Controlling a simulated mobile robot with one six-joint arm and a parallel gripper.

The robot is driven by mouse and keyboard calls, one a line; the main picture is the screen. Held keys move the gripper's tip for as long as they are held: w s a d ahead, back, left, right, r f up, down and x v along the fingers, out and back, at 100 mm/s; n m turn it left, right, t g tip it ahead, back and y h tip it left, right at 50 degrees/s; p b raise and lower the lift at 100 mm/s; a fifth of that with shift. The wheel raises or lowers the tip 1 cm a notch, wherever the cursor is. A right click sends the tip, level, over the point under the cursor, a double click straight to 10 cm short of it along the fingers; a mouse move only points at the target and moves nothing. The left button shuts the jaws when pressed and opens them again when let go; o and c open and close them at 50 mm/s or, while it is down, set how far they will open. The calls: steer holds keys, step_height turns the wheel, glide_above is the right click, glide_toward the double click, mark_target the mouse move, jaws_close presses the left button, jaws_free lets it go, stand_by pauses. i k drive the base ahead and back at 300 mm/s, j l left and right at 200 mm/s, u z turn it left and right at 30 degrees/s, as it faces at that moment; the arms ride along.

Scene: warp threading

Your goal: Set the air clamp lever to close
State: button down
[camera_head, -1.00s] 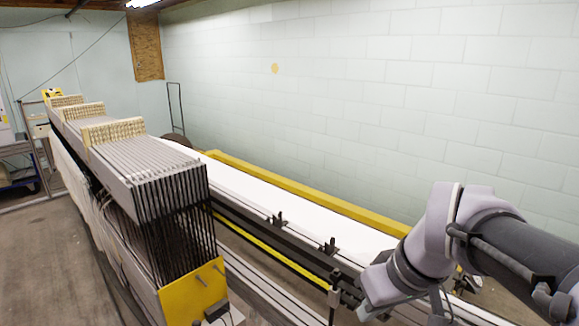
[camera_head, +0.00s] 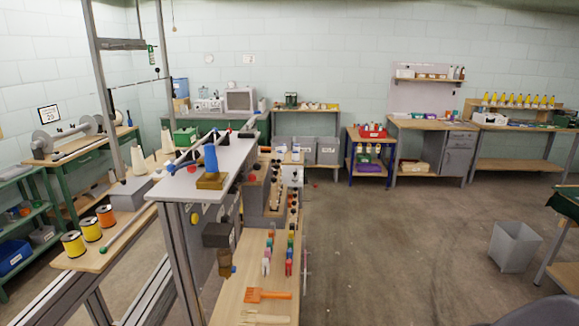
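I cannot make out the air clamp lever in the head view. A grey machine with a flat metal top (camera_head: 172,190) stands left of the middle. None of these clearly shows as a lever at this size. My gripper is not in view. A grey rounded shape at the bottom right edge may be part of my arm.
A wooden shelf (camera_head: 230,306) with an orange brush (camera_head: 267,295) and coloured handled tools runs along the machine's right side. A grey bin (camera_head: 513,246) stands at the right. Workbenches line the far wall. Open floor (camera_head: 400,250) lies between.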

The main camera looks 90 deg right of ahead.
mark_target(257, 166)
steer(key=z, duration=0.45)
steer(key=k+l+z, duration=0.1)
steer(key=z, duration=0.8)
steer(key=l+z, duration=0.15)
steer(key=z, duration=0.3)
steer(key=k+l+z, duration=0.1)
steer(key=z, duration=0.4)
steer(key=l+z, duration=0.1)
steer(key=z, duration=0.35)
steer(key=i+l, duration=0.2)
steer(key=l, duration=0.15)
steer(key=i+l, duration=0.2)
steer(key=l, duration=0.15)
steer(key=i+l+u, duration=0.1)
steer(key=l, duration=0.25)
steer(key=i+l, duration=0.25)
steer(key=i+l+u, duration=0.1)
steer(key=l, duration=0.35)
steer(key=i+l, duration=0.25)
steer(key=l, duration=0.1)
